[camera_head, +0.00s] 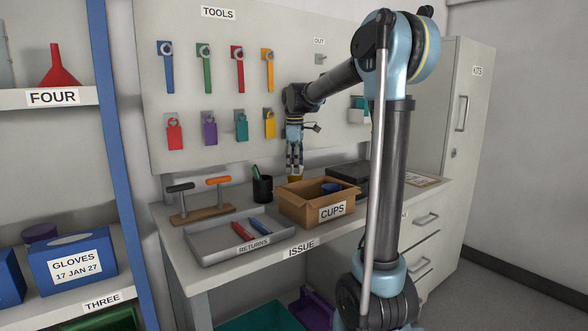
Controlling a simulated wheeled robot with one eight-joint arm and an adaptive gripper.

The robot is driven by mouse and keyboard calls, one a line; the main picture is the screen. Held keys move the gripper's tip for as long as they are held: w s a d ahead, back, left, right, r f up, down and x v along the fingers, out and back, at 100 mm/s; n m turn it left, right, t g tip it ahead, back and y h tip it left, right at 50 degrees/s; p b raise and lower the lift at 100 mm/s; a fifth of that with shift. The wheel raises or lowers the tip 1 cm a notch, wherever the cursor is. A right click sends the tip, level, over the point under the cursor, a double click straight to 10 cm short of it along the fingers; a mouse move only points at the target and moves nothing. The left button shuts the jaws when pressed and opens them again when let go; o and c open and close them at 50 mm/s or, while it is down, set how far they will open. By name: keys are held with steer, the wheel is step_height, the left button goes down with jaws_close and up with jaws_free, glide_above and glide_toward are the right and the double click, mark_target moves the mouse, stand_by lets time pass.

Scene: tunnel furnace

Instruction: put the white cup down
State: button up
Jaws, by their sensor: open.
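My gripper (295,172) hangs fingers-down over the back left of the cardboard box labelled CUPS (298,207). It is open. A blue cup (331,187) sits inside the box at the right. I see no white cup; the box's front wall hides much of its inside.
The box stands on the ISSUE bench (210,288). A grey RETURNS tray (205,242) holds a red and a blue item. A dark pen pot (262,190) and a T-handle tool rack (202,213) stand left. A dark case (347,172) lies behind right. The TOOLS board (180,110) rises behind.

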step_height(320, 180, up, 12)
steer(key=shift+r, duration=0.2)
steer(key=shift+s, duration=0.1)
stand_by(0.4)
